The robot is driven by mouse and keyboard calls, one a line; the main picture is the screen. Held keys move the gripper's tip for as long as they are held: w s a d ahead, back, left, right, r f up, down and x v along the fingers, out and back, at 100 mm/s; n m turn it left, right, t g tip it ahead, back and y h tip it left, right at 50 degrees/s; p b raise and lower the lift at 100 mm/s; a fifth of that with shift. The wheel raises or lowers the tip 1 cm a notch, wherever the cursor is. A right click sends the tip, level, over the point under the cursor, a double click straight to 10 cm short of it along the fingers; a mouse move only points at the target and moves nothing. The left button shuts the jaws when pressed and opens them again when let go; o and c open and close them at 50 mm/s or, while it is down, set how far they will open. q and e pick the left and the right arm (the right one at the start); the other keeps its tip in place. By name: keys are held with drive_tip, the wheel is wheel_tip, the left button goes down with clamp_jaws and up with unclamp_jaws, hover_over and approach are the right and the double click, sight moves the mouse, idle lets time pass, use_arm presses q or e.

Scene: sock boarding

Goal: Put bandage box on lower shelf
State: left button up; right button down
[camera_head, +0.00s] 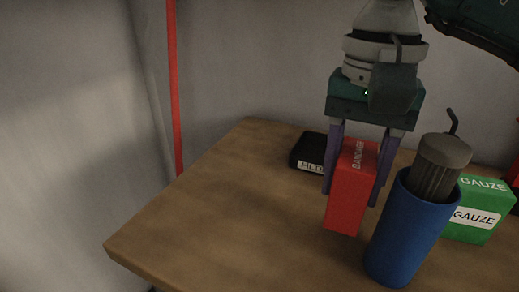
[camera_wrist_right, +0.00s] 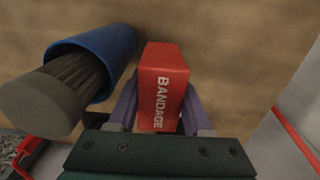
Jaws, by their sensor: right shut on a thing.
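The red bandage box (camera_head: 347,205) is upright between the purple fingers of my right gripper (camera_head: 357,190) in the head view. The gripper comes down from above and is shut on the box. In the right wrist view the box (camera_wrist_right: 163,85) shows its "BANDAGE" lettering between the fingers (camera_wrist_right: 160,118). I cannot tell whether its bottom touches the wooden surface (camera_head: 215,205). My left gripper is not in view. Which shelf level this surface is cannot be told.
A blue cylinder (camera_head: 400,240) with a grey-topped brush (camera_head: 440,165) stands close to the right of the box. A green gauze box (camera_head: 475,228) is behind it. A black labelled item (camera_head: 308,150) lies behind left. A red post (camera_head: 174,90) rises at left. The surface's left part is clear.

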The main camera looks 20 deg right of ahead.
sight(343, 214)
drive_tip(key=shift+f+b, duration=0.3)
drive_tip(key=shift+f, duration=2.1)
drive_tip(key=shift+w+f+b, duration=0.15)
drive_tip(key=shift+f+b, duration=0.4)
drive_tip(key=shift+b, duration=0.1)
drive_tip(key=c, duration=0.8)
unclamp_jaws()
drive_tip(key=shift+d, duration=0.1)
drive_tip(key=shift+o, duration=1)
drive_tip(key=shift+s+f, duration=0.1)
drive_tip(key=shift+s, duration=0.2)
drive_tip(key=shift+w, duration=0.15)
